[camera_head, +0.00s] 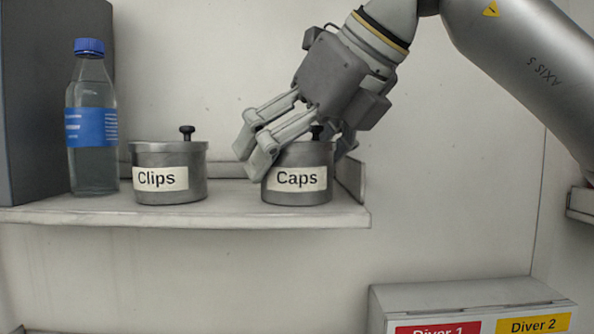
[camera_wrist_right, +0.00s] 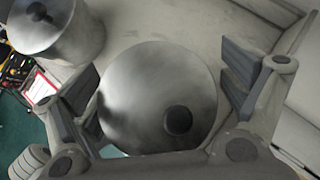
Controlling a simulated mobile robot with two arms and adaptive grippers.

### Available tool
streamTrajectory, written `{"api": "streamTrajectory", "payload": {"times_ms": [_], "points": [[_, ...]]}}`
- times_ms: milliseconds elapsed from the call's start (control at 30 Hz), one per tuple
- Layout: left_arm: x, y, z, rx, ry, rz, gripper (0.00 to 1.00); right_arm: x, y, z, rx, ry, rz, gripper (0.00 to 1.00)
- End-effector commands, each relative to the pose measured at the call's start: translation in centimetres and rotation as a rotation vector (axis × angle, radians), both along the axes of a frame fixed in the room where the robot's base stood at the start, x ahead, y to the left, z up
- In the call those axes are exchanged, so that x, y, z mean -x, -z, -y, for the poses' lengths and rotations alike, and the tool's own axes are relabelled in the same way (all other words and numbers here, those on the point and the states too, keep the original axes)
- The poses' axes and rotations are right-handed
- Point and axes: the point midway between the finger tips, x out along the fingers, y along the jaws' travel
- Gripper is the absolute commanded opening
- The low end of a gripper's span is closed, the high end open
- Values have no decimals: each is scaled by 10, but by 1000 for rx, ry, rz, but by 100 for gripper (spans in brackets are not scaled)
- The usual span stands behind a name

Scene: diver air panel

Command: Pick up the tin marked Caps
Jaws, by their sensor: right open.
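The tin marked Caps (camera_head: 297,192) is a round grey metal tin with a black knob on its lid. It stands upright at the right end of the shelf. My right gripper (camera_head: 298,160) is at this tin, coming down from above right, with fingers on both sides of it. In the right wrist view the tin's lid (camera_wrist_right: 150,85) lies between the open fingers of the right gripper (camera_wrist_right: 165,95). A gap shows on the right side; on the left I cannot tell whether the finger touches. My left gripper is in neither view.
A like tin marked Clips (camera_head: 168,186) stands to the left on the shelf (camera_head: 230,212), and a clear bottle with a blue cap (camera_head: 91,150) stands farther left. A low lip (camera_head: 350,180) closes the shelf's right end. A box labelled Diver 1 and Diver 2 (camera_head: 460,296) is below right.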

Motion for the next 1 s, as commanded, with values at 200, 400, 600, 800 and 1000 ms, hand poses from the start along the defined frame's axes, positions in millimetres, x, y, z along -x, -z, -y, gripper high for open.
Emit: {"api": "streamTrajectory", "payload": {"times_ms": [200,400,600,800,1000], "points": [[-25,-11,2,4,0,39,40,-10,13,-11,-1,0,1,94],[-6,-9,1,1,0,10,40,-11,15,-11,-1,1,2,94],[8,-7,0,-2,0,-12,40,-11,15,-11,0,1,1,71],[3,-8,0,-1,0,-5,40,-11,15,-11,0,1,1,45],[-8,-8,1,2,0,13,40,-11,16,-11,2,0,-2,24]]}}
